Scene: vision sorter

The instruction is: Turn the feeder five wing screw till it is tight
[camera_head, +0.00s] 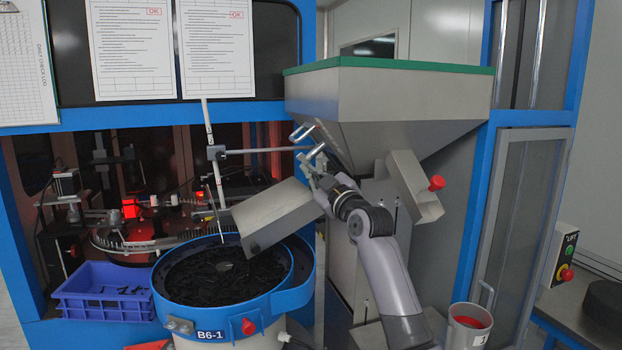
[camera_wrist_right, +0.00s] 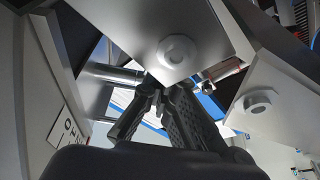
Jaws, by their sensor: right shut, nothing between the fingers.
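My right gripper (camera_head: 313,163) is raised beside the chute, below the hopper. In the right wrist view its two dark fingers (camera_wrist_right: 158,92) are shut, with nothing between them. Beyond the fingertips are a shiny metal cylinder (camera_wrist_right: 115,74) on the left and a copper-toned rod end (camera_wrist_right: 222,71) on the right. I cannot tell whether either belongs to the wing screw, or whether the fingers touch anything. In the head view, short bright metal bars (camera_head: 301,132) show close to the gripper. No wing screw is clearly identifiable. My left gripper is not in view.
A grey hopper (camera_head: 390,95) with a green rim hangs above my arm. A grey chute (camera_head: 268,213) slopes over the blue bowl feeder (camera_head: 300,272), marked B6-1. A blue bin (camera_head: 105,308) is at left. A grey container (camera_head: 470,322) stands at lower right. A red knob (camera_head: 436,183) is right of my arm.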

